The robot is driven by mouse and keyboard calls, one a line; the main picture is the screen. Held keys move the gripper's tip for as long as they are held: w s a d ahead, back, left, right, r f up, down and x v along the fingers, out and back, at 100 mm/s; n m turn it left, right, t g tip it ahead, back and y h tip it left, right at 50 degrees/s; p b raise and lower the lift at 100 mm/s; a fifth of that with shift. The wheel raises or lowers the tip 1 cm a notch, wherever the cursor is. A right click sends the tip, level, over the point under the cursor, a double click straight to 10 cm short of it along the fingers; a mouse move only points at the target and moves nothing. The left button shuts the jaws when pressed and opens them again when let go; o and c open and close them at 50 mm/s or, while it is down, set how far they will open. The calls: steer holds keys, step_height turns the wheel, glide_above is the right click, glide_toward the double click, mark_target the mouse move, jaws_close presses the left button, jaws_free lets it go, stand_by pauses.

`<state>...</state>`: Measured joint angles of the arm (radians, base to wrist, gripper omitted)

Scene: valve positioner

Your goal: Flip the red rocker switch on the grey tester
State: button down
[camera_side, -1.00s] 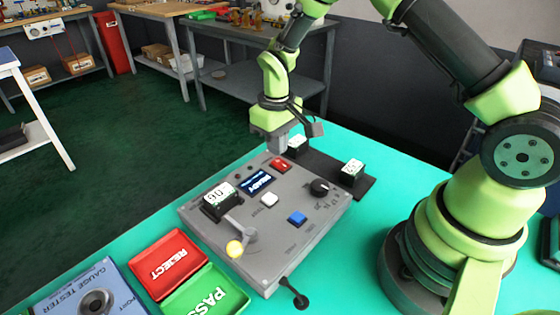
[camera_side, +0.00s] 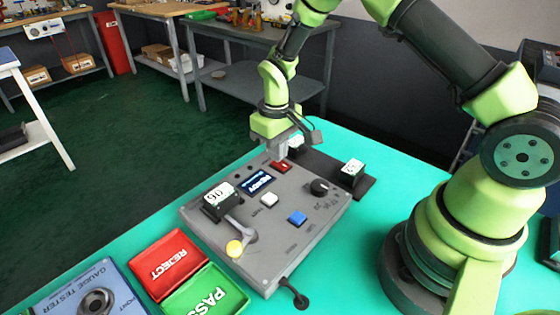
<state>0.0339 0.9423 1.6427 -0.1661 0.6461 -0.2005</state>
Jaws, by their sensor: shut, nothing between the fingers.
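The grey tester (camera_side: 263,243) lies on the green bench top. Its small red rocker switch (camera_side: 281,167) sits near the tester's far edge, to the right of the lit display (camera_side: 257,182). My gripper (camera_side: 281,157) is shut and empty, pointing down right at the red switch. Its tip covers the upper part of the switch; I cannot tell whether they touch. Which way the rocker is tilted is too small to tell.
The tester also carries a white button (camera_side: 269,200), a blue button (camera_side: 297,218), a black knob (camera_side: 319,187) and a yellow-knobbed lever (camera_side: 234,248). Small labelled blocks (camera_side: 352,168) stand on a dark strip behind. Red REJECT (camera_side: 168,262) and green PASS (camera_side: 207,295) trays lie at front left.

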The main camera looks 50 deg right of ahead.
steer(key=shift+f, duration=0.45)
steer(key=shift+r, duration=3.5)
steer(key=shift+r, duration=0.3)
step_height(320, 180, up, 8)
steer(key=m+t, duration=0.1)
steer(key=t, duration=0.1)
glide_above(283, 169)
steer(key=s+a+r+m+t+y, duration=0.1)
steer(key=s+a+r+m+t, duration=0.15)
steer(key=s+r, duration=0.8)
steer(key=s+t+y, duration=0.1)
steer(key=s+t, duration=0.1)
steer(key=s, duration=0.5)
steer(key=shift+s+a+t, duration=0.2)
steer(key=shift+s+t, duration=0.15)
